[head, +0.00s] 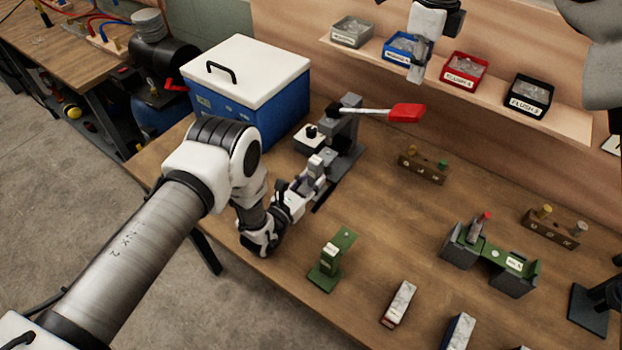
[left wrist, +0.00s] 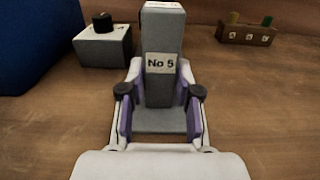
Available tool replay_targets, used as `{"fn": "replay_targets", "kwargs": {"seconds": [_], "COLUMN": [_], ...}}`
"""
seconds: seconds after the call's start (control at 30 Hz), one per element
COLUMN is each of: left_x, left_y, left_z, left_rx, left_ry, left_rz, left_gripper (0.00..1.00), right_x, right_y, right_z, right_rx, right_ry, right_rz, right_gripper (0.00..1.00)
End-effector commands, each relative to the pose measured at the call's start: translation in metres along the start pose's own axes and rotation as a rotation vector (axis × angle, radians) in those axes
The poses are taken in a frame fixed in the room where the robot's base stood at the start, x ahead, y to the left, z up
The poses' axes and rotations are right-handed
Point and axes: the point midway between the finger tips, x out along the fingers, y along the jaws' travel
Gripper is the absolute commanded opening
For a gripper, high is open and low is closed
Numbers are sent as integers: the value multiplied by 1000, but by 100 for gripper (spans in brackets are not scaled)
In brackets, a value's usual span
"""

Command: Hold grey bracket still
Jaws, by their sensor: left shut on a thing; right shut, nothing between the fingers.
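The grey bracket (left wrist: 161,78), labelled No 5, stands upright on the wooden table in the left wrist view. In the head view the grey bracket (head: 316,168) is partly covered by my left gripper. My left gripper (head: 302,188) is shut on it; in the left wrist view its fingers (left wrist: 160,112) flank the upright post low down, just above the foot. My right gripper (head: 418,72) is shut and empty, up at the top of the head view in front of the bin shelf, away from the bracket.
A grey lever press (head: 347,140) with a red handle (head: 406,113) stands just behind the bracket. A black-knobbed box (head: 309,139) and a blue-white cooler (head: 248,85) are nearby. A green bracket (head: 331,262) and green fixture (head: 490,258) stand rightward. Bare table lies between.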

Motion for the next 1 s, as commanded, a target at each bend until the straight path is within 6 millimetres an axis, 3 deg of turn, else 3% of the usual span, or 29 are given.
{"fn": "replay_targets", "kwargs": {"seconds": [0.27,0.3,0.37,0.4,0.77,0.87,1.0], "left_x": [1,1,1,1,-5,-20,-56], "left_y": [0,0,0,0,0,0,0], "left_z": [2,2,2,1,0,-1,-1], "left_rx": [1,1,1,1,0,0,-1], "left_ry": [-4,-4,-3,-3,0,2,4], "left_rz": [0,0,0,0,0,-1,1], "left_gripper": [0,36,57,62,62,62,62], "right_x": [0,0,0,0,0,0,0], "right_y": [0,0,0,0,0,0,0], "right_z": [0,0,0,0,0,0,0], "right_rx": [0,0,0,0,0,0,0], "right_ry": [0,0,0,0,0,0,0], "right_rz": [0,0,0,0,0,0,0], "right_gripper": [0,0,0,0,0,0,0]}}
